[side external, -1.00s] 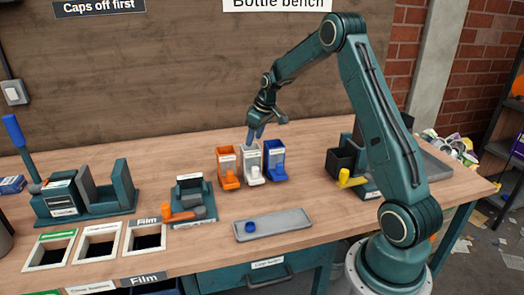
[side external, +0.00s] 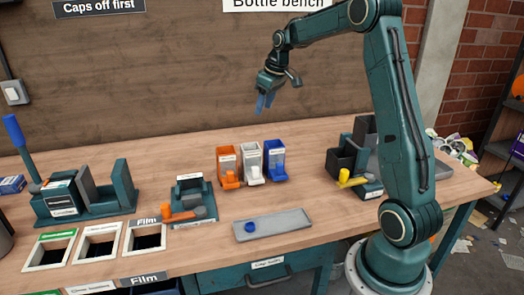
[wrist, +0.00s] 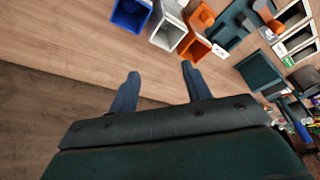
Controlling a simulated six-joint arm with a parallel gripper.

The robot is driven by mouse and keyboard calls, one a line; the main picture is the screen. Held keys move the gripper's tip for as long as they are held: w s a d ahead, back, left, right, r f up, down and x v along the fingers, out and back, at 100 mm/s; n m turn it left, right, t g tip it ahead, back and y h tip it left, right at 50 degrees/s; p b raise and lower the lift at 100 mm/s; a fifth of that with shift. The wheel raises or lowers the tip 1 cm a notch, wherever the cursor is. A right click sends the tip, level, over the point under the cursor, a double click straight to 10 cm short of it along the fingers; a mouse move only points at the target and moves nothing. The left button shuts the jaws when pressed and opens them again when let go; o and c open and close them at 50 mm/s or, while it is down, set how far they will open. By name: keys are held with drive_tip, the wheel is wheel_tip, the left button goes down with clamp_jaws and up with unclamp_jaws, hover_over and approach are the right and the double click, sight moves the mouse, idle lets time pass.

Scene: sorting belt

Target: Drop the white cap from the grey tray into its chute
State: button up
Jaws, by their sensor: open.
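The grey tray (side external: 285,222) lies on the bench's front part. Only a blue cap (side external: 250,226) shows on it; I see no white cap there. The white chute (side external: 249,158) stands between the orange chute (side external: 227,163) and the blue chute (side external: 275,157). A small white piece (side external: 254,178) sits at its front mouth; I cannot tell for sure whether it is the white cap. The white chute also shows in the wrist view (wrist: 168,33). My gripper (side external: 264,108) is open and empty, high above and behind the chutes. Its fingers (wrist: 159,70) are apart in the wrist view.
Three framed bench openings (side external: 100,244) are at the front left. A teal stand with an orange handle (side external: 180,216) is left of the tray. Dark bins with a yellow handle (side external: 351,179) stand at the right. Bare bench lies between the chutes and the tray.

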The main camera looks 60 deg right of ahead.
drive_tip(key=shift+s+r, duration=0.2)
drive_tip(key=shift+r, duration=0.35)
drive_tip(key=s+a+r+t, duration=0.1)
drive_tip(key=s+a+r, duration=0.35)
drive_tip(key=a, duration=0.45)
drive_tip(key=s+a+r, duration=0.3)
drive_tip(key=s+a, duration=0.2)
drive_tip(key=a, duration=0.4)
drive_tip(key=s+a+f, duration=0.2)
drive_tip(key=s+a, duration=0.2)
drive_tip(key=s, duration=0.4)
drive_tip(key=s+a+f+t, duration=0.1)
drive_tip(key=s+a+f, duration=0.1)
drive_tip(key=s+a, duration=0.3)
drive_tip(key=s, duration=0.4)
drive_tip(key=shift+a+f, duration=0.25)
drive_tip(key=shift+a, duration=0.05)
